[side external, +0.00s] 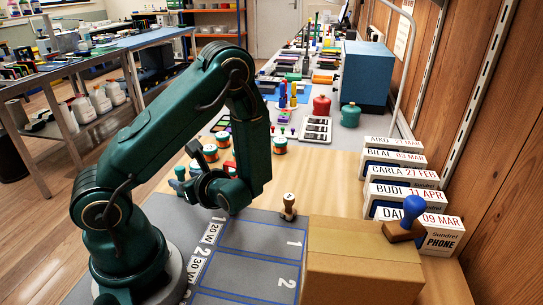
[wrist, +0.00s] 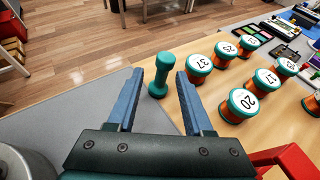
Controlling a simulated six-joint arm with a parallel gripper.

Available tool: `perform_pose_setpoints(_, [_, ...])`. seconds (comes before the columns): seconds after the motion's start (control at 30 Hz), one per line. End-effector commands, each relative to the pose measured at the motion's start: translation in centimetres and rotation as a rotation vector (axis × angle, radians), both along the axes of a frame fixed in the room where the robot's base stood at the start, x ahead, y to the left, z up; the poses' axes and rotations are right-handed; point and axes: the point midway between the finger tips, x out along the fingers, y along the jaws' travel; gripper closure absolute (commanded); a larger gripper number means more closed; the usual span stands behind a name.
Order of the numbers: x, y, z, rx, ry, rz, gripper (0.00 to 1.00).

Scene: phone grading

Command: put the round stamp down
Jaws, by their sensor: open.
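Two stamps show in the side view. A small wooden-handled stamp (side external: 289,203) with a dark base stands upright at the far edge of the grey mat (side external: 262,236); it looks like the round one. A blue-handled stamp (side external: 412,217) with a brown block base rests on the cardboard box. My gripper (wrist: 158,98) is open, its blue fingers spread and nothing gripped. A green dumbbell-shaped piece (wrist: 159,76) stands just beyond the gap between the fingertips in the wrist view; I cannot tell whether they touch. In the side view the gripper is low, left of the wooden-handled stamp, its fingers mostly hidden.
Several green and orange drums (wrist: 242,104) with numbered white tops stand right of my gripper in the wrist view. A cardboard box (side external: 364,261) fills the front right. White phone boxes (side external: 402,193) line the wall. The mat's numbered cells look empty.

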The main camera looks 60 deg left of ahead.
Motion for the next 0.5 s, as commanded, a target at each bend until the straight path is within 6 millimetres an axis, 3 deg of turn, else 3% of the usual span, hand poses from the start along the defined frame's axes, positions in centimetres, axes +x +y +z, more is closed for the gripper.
perform_pose_setpoints(0.3, [1.0, -5.4, 2.2, -0.002, -0.006, -0.005, 0.49])
perform_pose_setpoints(0.5, [1.2, -7.1, 3.0, -0.002, -0.004, -0.001, 0.49])
